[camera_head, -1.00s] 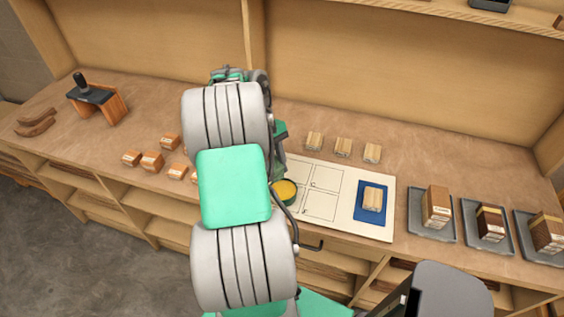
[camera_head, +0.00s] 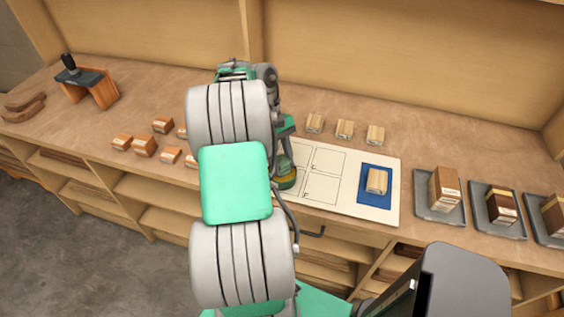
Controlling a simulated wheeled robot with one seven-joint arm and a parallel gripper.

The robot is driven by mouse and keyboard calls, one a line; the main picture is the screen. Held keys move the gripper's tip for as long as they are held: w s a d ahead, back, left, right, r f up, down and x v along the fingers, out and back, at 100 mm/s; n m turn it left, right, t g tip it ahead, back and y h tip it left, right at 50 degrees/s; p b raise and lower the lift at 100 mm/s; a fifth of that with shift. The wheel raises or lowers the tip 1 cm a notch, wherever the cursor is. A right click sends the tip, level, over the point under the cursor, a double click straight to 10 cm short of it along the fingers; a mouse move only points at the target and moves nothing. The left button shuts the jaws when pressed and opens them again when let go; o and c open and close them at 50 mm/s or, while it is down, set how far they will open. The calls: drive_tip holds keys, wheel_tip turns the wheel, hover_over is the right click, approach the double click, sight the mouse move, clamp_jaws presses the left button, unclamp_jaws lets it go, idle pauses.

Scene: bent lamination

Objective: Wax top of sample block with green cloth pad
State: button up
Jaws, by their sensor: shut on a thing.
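The sample block (camera_head: 376,181), pale wood, sits on a blue mat (camera_head: 362,200) on the right of a white marked board (camera_head: 337,208). A round tin of yellow wax (camera_head: 288,186) stands at the left part of that board. My gripper (camera_head: 284,153) is shut on the green cloth pad (camera_head: 284,166), which is at the tin's mouth. I cannot tell if the pad touches the wax. My arm hides much of the gripper and the board's left side.
Several small pale blocks (camera_head: 344,129) stand behind the board. Grey trays with larger blocks (camera_head: 445,188) stand to the right. Several orange-brown blocks (camera_head: 145,145) and a wooden stand (camera_head: 90,86) are at the left. The counter's back strip is clear.

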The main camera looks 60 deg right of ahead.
sight(282, 161)
drive_tip(key=shift+f, duration=0.55)
idle(2.1)
wheel_tip(282, 161, up, 7)
drive_tip(key=p, duration=0.7)
drive_tip(key=shift+r+p, duration=0.15)
drive_tip(key=shift+p, duration=0.15)
